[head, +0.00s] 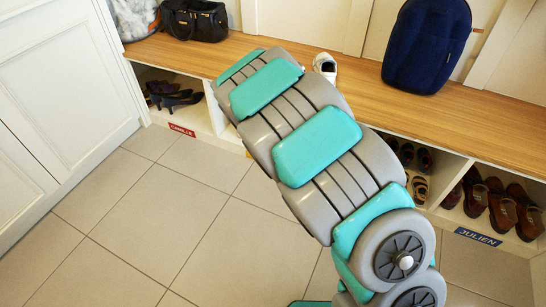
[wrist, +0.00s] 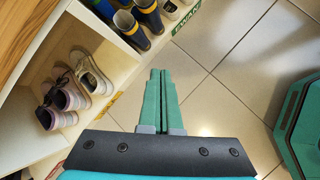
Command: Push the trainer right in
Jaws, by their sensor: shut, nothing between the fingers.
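In the wrist view, a cream trainer (wrist: 92,72) lies in an open cubby, its near end close to the front edge. A pair of pinkish-white shoes (wrist: 68,94) sits beside it, farther left. My gripper (wrist: 160,74) is shut and empty, its green fingers over the floor in front of the cubbies, to the right of the trainer and apart from it. In the head view my arm hides this cubby and the gripper. A white shoe (head: 325,66) stands on top of the bench there.
The wooden bench top (head: 450,115) runs above the cubbies. Blue and yellow boots (wrist: 131,28) fill the neighbouring cubby. Brown shoes (head: 500,205) and dark heels (head: 180,100) stand in others. A blue backpack (head: 427,45) and black bag (head: 195,20) sit on top. The tiled floor (head: 150,220) is clear.

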